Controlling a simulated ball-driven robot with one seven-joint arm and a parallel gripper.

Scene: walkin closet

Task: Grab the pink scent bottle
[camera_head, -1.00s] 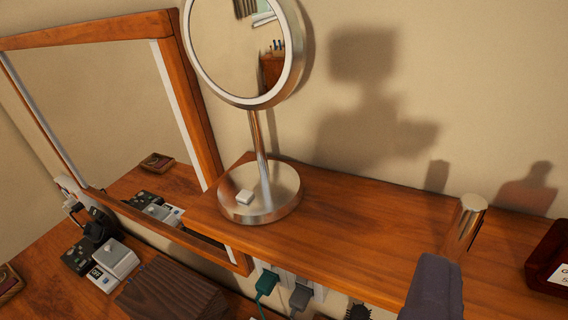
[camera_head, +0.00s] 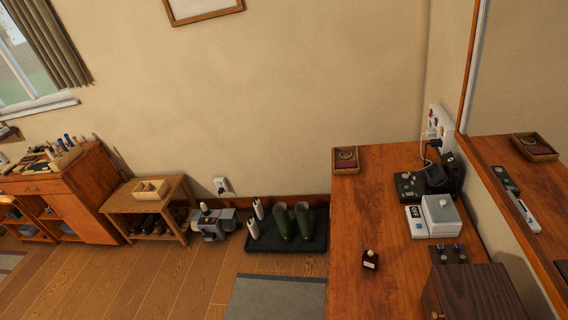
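No plainly pink bottle shows in the head camera view. A small dark red-brown bottle (camera_head: 370,260) with a pale label and dark cap stands upright on the wooden dresser top (camera_head: 350,215), near its left edge. I cannot tell whether it is the scent bottle. My gripper is not in view.
A wooden box (camera_head: 470,290), a white device (camera_head: 440,215) and a small tray (camera_head: 346,160) stand on the dresser. A framed mirror (camera_head: 510,110) rises at right. Left are a boot tray (camera_head: 285,245), a small bench (camera_head: 150,195) and a cabinet (camera_head: 75,190). Wooden floor lies between.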

